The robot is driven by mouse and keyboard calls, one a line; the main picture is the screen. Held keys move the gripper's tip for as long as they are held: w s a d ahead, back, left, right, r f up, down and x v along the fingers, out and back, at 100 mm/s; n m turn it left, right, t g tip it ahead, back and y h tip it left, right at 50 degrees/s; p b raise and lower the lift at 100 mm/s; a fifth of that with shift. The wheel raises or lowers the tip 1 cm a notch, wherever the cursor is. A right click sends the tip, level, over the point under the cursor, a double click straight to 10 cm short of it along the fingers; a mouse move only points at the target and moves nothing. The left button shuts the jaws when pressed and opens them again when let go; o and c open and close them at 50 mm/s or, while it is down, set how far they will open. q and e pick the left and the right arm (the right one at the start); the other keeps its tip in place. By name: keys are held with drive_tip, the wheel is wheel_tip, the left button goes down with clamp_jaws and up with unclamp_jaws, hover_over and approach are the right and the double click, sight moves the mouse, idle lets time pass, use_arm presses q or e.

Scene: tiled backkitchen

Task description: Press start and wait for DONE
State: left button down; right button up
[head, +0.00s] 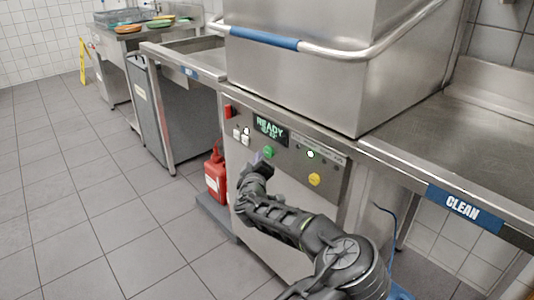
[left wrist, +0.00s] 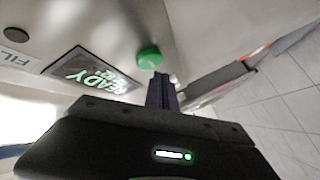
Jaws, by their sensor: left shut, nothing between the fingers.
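The dishwasher's control panel (head: 300,155) is on the front of the machine, under its steel hood (head: 290,85). Its display (head: 270,130) reads READY; it also shows in the left wrist view (left wrist: 93,73). A green button (head: 268,152) sits below the display and shows as a round green knob in the left wrist view (left wrist: 149,57). A yellow button (head: 314,180) is to its right. My left gripper (head: 260,160) is shut and empty, its fingertips just below the green button. In the left wrist view the fingertips (left wrist: 161,80) look close to the button; contact cannot be told.
A steel table labelled CLEAN (head: 460,207) extends to the right. A red canister (head: 215,175) stands at the machine's left foot. A sink counter with plates (head: 128,28) and a yellow floor sign (head: 82,60) are at the back left. The tiled floor at left is clear.

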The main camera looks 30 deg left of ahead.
use_arm(q)
drive_tip(key=shift+w, duration=0.1)
drive_tip(key=shift+w+d, duration=0.1)
drive_tip(key=shift+w, duration=0.2)
drive_tip(key=shift+w+d, duration=0.15)
drive_tip(key=shift+w, duration=0.25)
idle(0.9)
drive_tip(key=shift+s, duration=0.1)
drive_tip(key=shift+s+a, duration=0.25)
drive_tip(key=shift+s, duration=0.45)
drive_tip(key=shift+s, duration=0.1)
drive_tip(key=s, duration=0.2)
drive_tip(key=s+a+p, duration=0.1)
drive_tip(key=s, duration=0.1)
drive_tip(key=shift+s+a, duration=0.2)
drive_tip(key=shift+s, duration=0.1)
idle(0.7)
